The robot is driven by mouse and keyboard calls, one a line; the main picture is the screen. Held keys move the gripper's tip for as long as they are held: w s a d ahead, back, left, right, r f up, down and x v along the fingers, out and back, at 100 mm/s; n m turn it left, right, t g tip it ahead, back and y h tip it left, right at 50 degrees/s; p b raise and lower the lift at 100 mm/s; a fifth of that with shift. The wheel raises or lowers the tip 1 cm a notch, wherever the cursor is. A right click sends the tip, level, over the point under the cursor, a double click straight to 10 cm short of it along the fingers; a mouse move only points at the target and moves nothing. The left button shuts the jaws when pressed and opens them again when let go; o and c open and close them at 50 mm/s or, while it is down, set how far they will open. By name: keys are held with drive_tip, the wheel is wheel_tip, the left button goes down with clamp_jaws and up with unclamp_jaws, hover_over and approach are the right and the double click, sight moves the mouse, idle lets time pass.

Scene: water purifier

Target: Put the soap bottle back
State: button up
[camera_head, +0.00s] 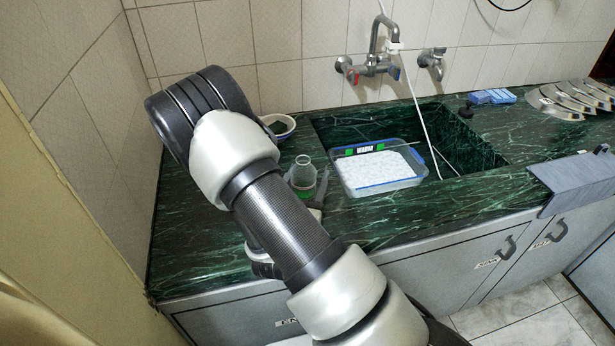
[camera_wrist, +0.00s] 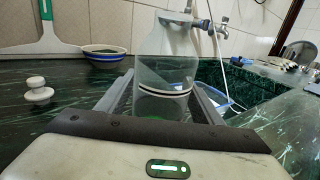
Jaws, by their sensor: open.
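The soap bottle (camera_head: 303,175) is clear, with a little green at its base, and stands upright on the green marble counter, left of the sink. In the wrist view the bottle (camera_wrist: 166,60) rises between the two fingers of my gripper (camera_wrist: 163,84). The gripper is open, with one finger on each side of the bottle. I cannot tell whether either finger touches it. The bottle's base is partly hidden by the gripper body. In the head view my arm hides most of the gripper.
A striped bowl (camera_wrist: 104,57), a small white knobbed object (camera_wrist: 38,92) and a squeegee (camera_wrist: 45,35) are at the left in the wrist view. A faucet (camera_head: 372,65) is on the wall.

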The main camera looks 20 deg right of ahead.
drive_tip(key=v, duration=1.2)
drive_tip(key=shift+w, duration=0.1)
